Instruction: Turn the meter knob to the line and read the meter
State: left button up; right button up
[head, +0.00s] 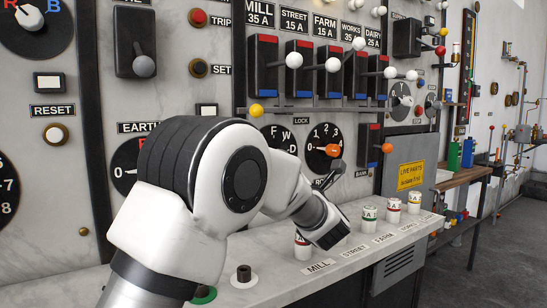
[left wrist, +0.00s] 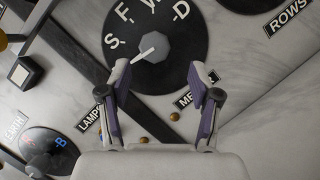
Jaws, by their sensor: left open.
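The meter knob (left wrist: 155,47) is a grey octagonal knob with a white pointer on a black dial (left wrist: 180,72). The letters S, F, W and D show on the dial. The pointer aims to the lower left, below the S. In the head view the dial (head: 279,134) is partly hidden behind my left arm. My left gripper (left wrist: 158,72) is open and empty, its two fingers apart on either side of the dial's lower part, short of the knob. In the head view its hand (head: 326,226) is in front of the panel, below the numbered dial. My right gripper is not in view.
A numbered dial with an orange knob (head: 333,150) is close to the hand. Several white-knobbed levers (head: 294,60) stand out above. Labelled cylinders (head: 369,219) stand on the ledge below. In the left wrist view another dial (left wrist: 48,148) is at lower left.

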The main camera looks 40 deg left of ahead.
pick_arm(q)
jog(key=x, duration=0.6)
jog(key=shift+w+a+r, duration=0.1)
jog(key=shift+a+r, duration=0.1)
jog(key=shift+r, duration=0.35)
jog(key=c, duration=1.1)
